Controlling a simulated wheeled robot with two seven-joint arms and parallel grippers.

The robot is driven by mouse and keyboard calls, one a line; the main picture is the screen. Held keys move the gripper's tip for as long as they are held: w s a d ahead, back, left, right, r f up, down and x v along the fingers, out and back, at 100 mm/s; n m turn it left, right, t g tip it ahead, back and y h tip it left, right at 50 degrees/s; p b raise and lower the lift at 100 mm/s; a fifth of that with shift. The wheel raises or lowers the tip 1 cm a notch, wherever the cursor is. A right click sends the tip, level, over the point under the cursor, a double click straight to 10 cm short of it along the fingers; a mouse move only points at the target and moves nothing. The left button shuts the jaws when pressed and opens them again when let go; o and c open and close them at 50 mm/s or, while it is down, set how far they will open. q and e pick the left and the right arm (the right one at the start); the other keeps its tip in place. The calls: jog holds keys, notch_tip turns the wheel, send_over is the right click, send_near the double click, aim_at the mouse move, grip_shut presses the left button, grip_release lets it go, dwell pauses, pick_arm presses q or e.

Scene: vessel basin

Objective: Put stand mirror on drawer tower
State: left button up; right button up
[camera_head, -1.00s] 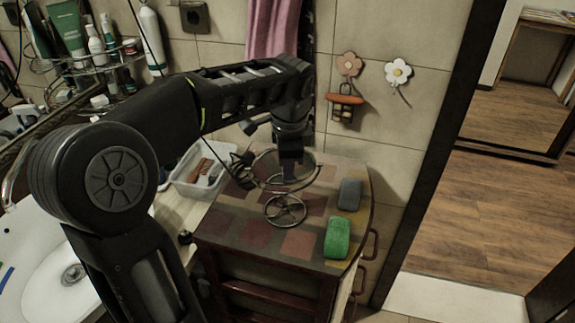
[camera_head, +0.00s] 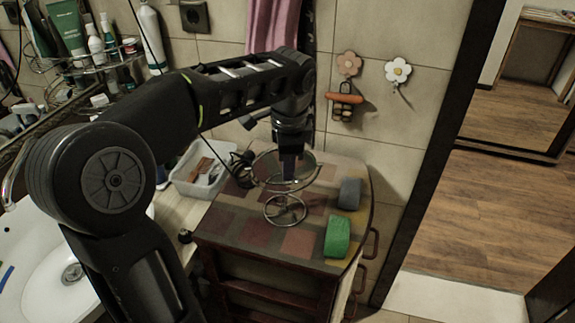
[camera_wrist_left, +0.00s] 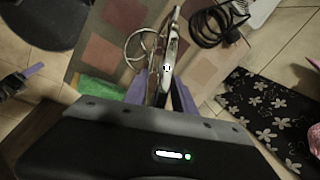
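The stand mirror (camera_head: 274,160) has a round metal rim and a wire ring base (camera_head: 272,217). It is over the checkered top of the drawer tower (camera_head: 255,234), its base low at the surface; whether it touches is hard to tell. My left gripper (camera_head: 289,172) points down at the mirror's rim. In the left wrist view its two purple fingers (camera_wrist_left: 161,88) lie close on either side of the mirror (camera_wrist_left: 170,48), seen nearly edge-on, and appear shut on it. Part of my right gripper (camera_wrist_left: 34,70) shows at that view's left edge; its opening is unclear.
A green sponge (camera_head: 338,237) and a grey one (camera_head: 349,194) lie on the top's right side. A dark coiled cable (camera_wrist_left: 210,25) and a white basket (camera_head: 197,180) are behind left. The sink (camera_head: 30,255) is at left. The front of the top is clear.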

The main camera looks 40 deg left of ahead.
pick_arm(q)
jog(key=v, duration=0.5)
jog(key=p+v, duration=0.4)
jog(key=v, duration=0.2)
jog(key=shift+o, duration=0.2)
jog(key=f+b, duration=0.2)
jog(key=a+f+b, duration=0.1)
jog(key=shift+s, duration=0.35)
jog(key=shift+b+x, duration=0.6)
jog(key=shift+x, duration=0.35)
jog(key=shift+f, duration=0.1)
